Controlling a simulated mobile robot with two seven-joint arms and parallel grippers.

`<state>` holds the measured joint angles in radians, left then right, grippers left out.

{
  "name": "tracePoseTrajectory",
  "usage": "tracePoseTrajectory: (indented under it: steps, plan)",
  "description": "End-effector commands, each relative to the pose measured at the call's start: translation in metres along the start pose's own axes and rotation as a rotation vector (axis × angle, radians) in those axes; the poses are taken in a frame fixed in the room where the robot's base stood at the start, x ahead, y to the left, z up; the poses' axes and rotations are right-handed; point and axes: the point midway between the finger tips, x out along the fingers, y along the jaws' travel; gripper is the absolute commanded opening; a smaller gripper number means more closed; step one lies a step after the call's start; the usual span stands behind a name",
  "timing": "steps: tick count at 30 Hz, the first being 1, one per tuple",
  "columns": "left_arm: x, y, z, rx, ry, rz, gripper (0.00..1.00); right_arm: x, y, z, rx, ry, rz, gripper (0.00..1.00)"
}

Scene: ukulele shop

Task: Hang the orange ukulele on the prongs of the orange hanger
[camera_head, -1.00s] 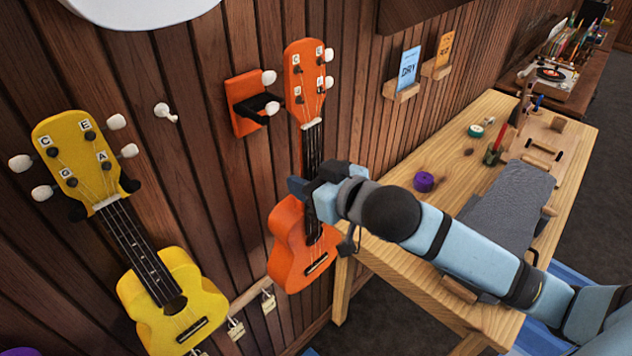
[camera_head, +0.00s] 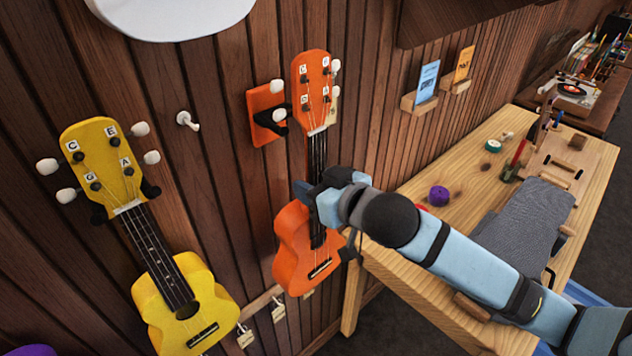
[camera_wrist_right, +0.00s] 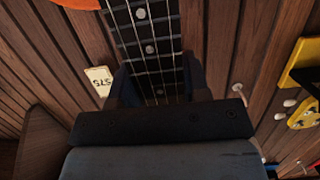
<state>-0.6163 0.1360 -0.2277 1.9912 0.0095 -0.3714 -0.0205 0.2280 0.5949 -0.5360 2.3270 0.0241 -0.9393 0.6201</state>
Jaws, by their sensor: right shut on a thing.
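The orange ukulele (camera_head: 297,254) is upright in front of the wooden wall in the head view, its lettered headstock (camera_head: 313,82) at the top. My right gripper (camera_head: 312,192) is shut on its neck, low down near the body. The neck also shows between the fingers of the right gripper (camera_wrist_right: 158,88) in the right wrist view. The orange hanger (camera_head: 263,112) is on the wall just left of the headstock. My left gripper is not in view.
A yellow ukulele (camera_head: 185,300) hangs on the wall at left. A bare white peg (camera_head: 187,120) sits between it and the hanger. Small price tags hang low on the wall.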

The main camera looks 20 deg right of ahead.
Motion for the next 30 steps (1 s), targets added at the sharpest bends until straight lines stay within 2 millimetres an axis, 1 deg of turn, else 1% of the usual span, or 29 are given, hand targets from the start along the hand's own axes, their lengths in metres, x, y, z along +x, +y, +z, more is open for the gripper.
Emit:
tracePoseTrajectory:
  steps: [14, 30]
  plan:
    - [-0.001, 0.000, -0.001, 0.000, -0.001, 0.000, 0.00, 0.002, 0.000, -0.002, 0.001, 0.003, 0.000, 0.00]
    - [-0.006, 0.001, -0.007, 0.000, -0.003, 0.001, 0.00, 0.028, -0.001, -0.009, 0.001, 0.002, -0.001, 0.00]
